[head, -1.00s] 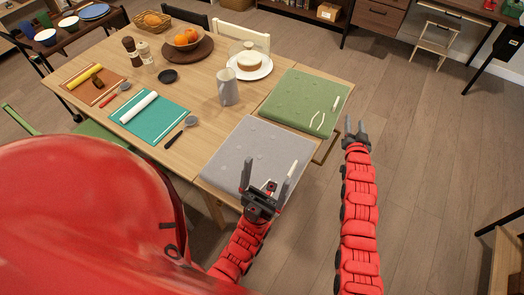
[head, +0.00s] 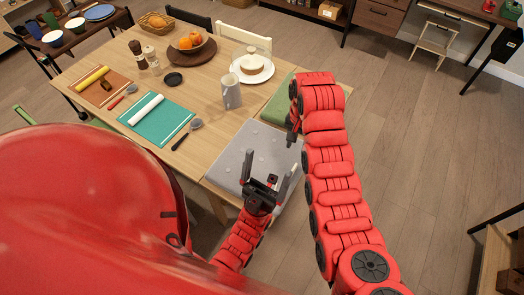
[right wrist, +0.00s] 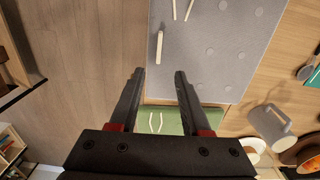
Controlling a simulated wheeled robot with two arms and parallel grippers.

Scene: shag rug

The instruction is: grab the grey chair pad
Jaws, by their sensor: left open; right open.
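The grey chair pad (head: 232,163) lies flat at the table's near right corner, with dimples on top. It also fills the top of the right wrist view (right wrist: 215,45), where pale strips show at its left. My left gripper (head: 266,170) is open and empty, its fingers in front of the pad's near part; I cannot tell if they touch it. My right gripper (head: 292,137) points down by the pad's far right side. In the right wrist view its fingers (right wrist: 160,72) are apart with nothing between them, near the pad's edge.
A green pad (head: 276,102) lies just beyond the grey one, partly hidden by my right arm. A grey mug (head: 231,93), a white plate with a cake (head: 252,66) and a teal mat (head: 157,118) are on the table.

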